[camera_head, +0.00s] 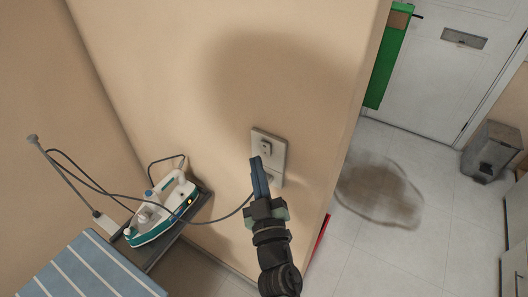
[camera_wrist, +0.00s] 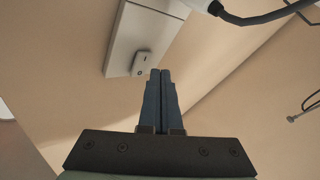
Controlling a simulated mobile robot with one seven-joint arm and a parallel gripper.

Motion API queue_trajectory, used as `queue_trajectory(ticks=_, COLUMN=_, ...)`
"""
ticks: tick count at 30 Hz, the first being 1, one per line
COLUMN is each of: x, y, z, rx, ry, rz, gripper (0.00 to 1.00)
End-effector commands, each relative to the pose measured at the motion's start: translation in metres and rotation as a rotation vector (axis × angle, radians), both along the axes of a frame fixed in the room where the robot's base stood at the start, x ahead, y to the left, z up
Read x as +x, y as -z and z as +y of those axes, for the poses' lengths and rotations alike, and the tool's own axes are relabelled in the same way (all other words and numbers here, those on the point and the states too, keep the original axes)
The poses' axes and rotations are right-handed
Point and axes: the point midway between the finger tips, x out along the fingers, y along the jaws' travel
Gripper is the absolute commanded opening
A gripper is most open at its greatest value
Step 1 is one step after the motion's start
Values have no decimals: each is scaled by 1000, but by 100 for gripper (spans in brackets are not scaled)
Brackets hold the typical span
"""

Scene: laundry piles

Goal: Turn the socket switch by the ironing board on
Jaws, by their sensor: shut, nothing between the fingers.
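The wall socket (camera_head: 270,148) is a pale upright plate on the beige wall, right of the ironing board (camera_head: 85,272). A small rocker switch (camera_wrist: 142,63) shows on the plate in the wrist view, and the upper switch (camera_head: 265,147) shows in the head view. My gripper (camera_head: 256,160) is shut and empty, with its blue fingers in front of the plate. In the wrist view the fingertips (camera_wrist: 160,71) are beside the switch, just right of it; I cannot tell whether they touch. The fingers hide part of the plate in the head view.
A white and teal iron (camera_head: 163,208) stands at the board's end, with an orange light showing. Its dark cord (camera_head: 215,219) runs to the socket area behind my gripper. The wall ends at a corner on the right. Beyond are a dark floor patch (camera_head: 380,192) and a grey bin (camera_head: 492,152).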

Motion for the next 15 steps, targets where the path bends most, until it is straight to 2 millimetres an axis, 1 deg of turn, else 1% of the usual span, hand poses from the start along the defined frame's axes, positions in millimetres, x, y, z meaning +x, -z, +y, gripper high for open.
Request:
queue_trajectory(ticks=8, x=-1, y=0, z=1, rx=0, ry=0, rz=0, gripper=0)
queue_trajectory(ticks=15, x=-18, y=-2, z=13, rx=0, ry=-2, rz=1, gripper=0)
